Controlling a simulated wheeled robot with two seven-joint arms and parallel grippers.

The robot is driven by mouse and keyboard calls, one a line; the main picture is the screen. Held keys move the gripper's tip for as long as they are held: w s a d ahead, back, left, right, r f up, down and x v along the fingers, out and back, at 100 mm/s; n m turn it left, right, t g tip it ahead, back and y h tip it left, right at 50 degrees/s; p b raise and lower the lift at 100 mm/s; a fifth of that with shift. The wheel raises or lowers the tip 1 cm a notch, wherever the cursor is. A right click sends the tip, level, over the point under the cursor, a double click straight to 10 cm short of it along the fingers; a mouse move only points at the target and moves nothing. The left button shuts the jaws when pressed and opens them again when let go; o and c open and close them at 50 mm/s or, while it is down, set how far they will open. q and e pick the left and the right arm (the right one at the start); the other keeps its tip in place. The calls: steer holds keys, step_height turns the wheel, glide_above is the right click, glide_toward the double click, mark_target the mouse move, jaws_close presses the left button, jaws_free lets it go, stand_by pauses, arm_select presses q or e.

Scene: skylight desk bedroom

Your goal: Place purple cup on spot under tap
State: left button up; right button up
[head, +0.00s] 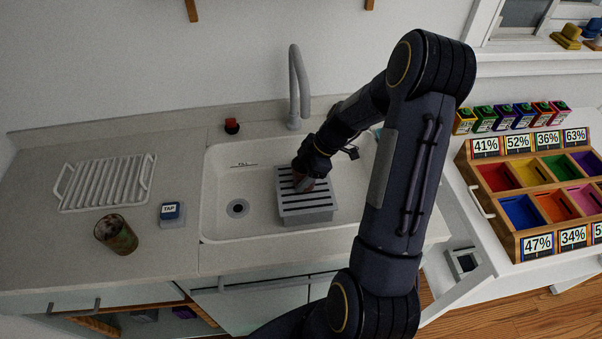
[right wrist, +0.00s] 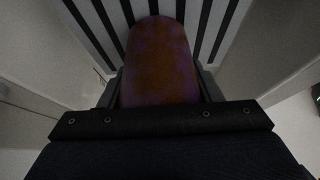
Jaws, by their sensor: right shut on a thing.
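The purple cup (right wrist: 160,65), mottled purple and orange-brown, is between the fingers of my right gripper (right wrist: 160,90) in the right wrist view. The grey curved tap (head: 294,85) rises behind the sink. My left gripper is not in view.
The white sink (head: 215,190) has a drain left of the stand. A mottled brown-green cup (head: 117,235), a blue TAP-labelled block (head: 171,213) and a white rack (head: 105,183) are on the left counter. A red knob (head: 232,126) is behind the sink. A colourful compartment tray (head: 515,245) stands right.

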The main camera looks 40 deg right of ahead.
steer(key=shift+f, duration=0.3)
steer(key=shift+f+b, duration=0.15)
steer(key=shift+b, duration=0.15)
steer(key=o, duration=1)
steer(key=shift+r, duration=0.2)
